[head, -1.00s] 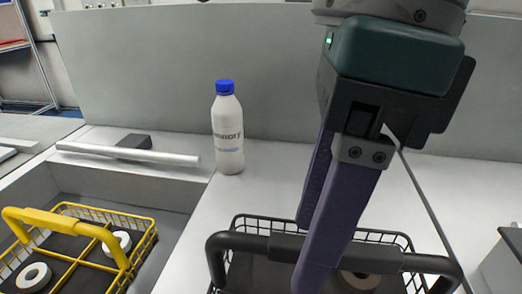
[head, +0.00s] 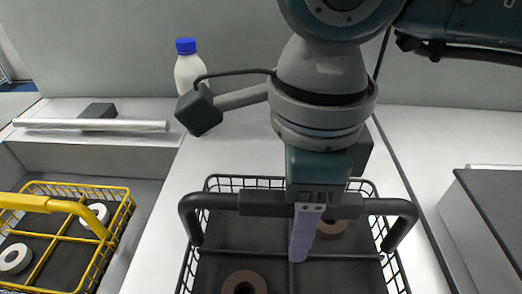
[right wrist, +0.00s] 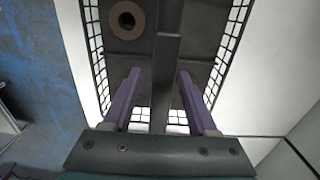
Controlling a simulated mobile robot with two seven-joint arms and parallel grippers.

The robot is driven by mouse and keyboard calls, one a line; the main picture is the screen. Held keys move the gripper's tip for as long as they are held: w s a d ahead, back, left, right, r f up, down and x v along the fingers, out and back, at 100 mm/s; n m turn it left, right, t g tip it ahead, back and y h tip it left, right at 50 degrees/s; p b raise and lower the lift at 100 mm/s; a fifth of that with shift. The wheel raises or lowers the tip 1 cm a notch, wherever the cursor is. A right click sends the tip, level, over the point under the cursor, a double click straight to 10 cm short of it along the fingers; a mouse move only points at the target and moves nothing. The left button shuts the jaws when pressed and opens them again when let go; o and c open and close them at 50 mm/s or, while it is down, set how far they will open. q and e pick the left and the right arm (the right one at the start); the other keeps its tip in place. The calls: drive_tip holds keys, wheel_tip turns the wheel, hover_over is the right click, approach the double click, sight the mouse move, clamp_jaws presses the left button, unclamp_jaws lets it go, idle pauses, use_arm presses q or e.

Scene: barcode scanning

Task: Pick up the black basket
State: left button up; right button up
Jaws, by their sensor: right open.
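The black basket (head: 217,243) stands on the white counter in the lower middle of the head view. Its thick dark handle (head: 265,203) runs across the top, with sides bent down at both ends. Brown rings lie inside; one (head: 244,284) is near the front and another (head: 332,228) is partly hidden by my right gripper. My right gripper (head: 303,255) points down at the middle of the handle. In the right wrist view, its purple fingers (right wrist: 158,82) are apart, with the handle bar (right wrist: 167,60) between them. Closeness to contact is unclear. My left gripper is out of view.
A yellow basket (head: 122,220) with white rings sits in a recess at the left. A white bottle (head: 188,72) with a blue cap stands behind. A pale bar (head: 90,125) and dark block lie at back left. A grey box (head: 490,215) is at the right.

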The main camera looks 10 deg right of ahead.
drive_tip(key=shift+f+b, duration=0.2)
drive_tip(key=shift+b, duration=0.2)
idle(0.4)
clamp_jaws()
idle(0.5)
idle(1.0)
